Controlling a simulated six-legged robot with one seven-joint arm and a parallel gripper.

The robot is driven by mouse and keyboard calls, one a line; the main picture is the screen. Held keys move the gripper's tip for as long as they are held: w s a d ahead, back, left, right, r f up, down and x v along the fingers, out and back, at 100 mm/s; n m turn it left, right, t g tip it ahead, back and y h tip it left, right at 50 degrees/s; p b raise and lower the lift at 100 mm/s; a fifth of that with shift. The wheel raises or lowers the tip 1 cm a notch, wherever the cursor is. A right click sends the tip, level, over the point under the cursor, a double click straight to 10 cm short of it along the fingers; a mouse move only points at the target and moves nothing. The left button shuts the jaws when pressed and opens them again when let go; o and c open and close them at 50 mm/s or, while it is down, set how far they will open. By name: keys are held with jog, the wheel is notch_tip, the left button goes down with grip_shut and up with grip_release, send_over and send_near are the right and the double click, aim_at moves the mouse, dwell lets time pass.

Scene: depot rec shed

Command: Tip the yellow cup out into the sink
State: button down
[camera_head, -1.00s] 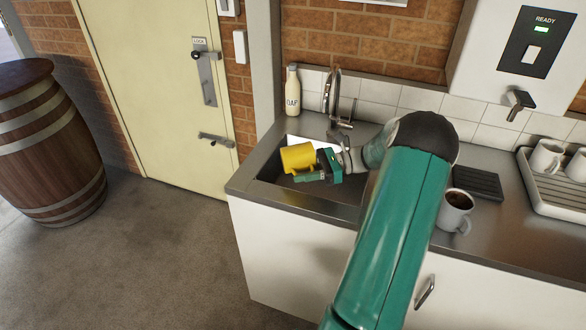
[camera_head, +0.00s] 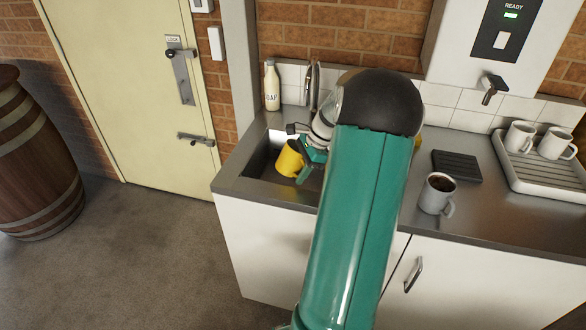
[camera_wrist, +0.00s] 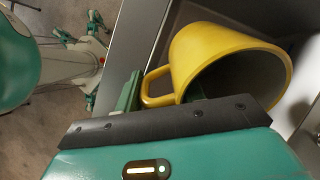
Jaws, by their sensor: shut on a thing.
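The yellow cup (camera_head: 289,160) is over the sink (camera_head: 258,168) in the head view, tilted and partly hidden behind my gripper (camera_head: 312,165). In the wrist view the cup (camera_wrist: 215,42) is large, its mouth turned toward the lower right and its inside grey. My gripper (camera_wrist: 162,92) is shut on the cup at its handle, with a green finger on either side. I cannot tell whether any liquid is left in the cup.
To the right are a grey mug (camera_head: 437,194) of dark liquid, a black drip mat (camera_head: 457,166) and a rack (camera_head: 545,178) with white mugs. A dispenser spout (camera_head: 492,88) juts out above the counter.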

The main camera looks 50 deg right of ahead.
jog(key=g+h, duration=0.1)
jog(key=h, duration=0.1)
jog(key=shift+s+d+f+g+h, duration=0.1)
jog(key=shift+s+d+g+h, duration=0.1)
jog(key=shift+d+g+h, duration=0.15)
jog(key=shift+s+d+g+h, duration=0.35)
jog(key=shift+d+g+h, duration=0.15)
jog(key=shift+h, duration=0.25)
